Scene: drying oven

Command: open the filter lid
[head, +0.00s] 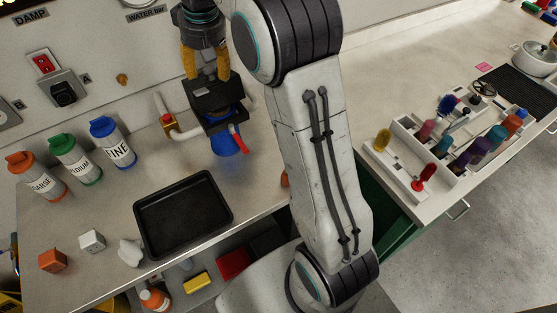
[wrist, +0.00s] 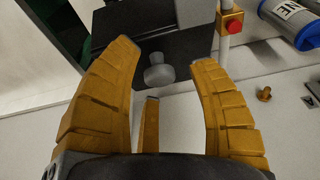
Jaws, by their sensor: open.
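The filter housing has a dark square lid (head: 214,98) on top and a blue bowl (head: 226,144) below, with a red lever (head: 238,138) at its side. In the wrist view the dark lid (wrist: 187,45) carries a pale round knob (wrist: 158,74). The lid looks closed. My gripper (head: 206,76) is over the lid, pointing down at it. In the wrist view its yellow fingers (wrist: 164,52) are apart, with the knob showing between them. I cannot tell whether any finger touches the knob. The head view hides the knob behind the fingers.
A brass valve with a red part (head: 170,124) sits on the pipe left of the filter. A FINE bottle (head: 113,143), other bottles and a black tray (head: 183,214) stand on the counter. A rack of colored tools (head: 460,140) is at the right.

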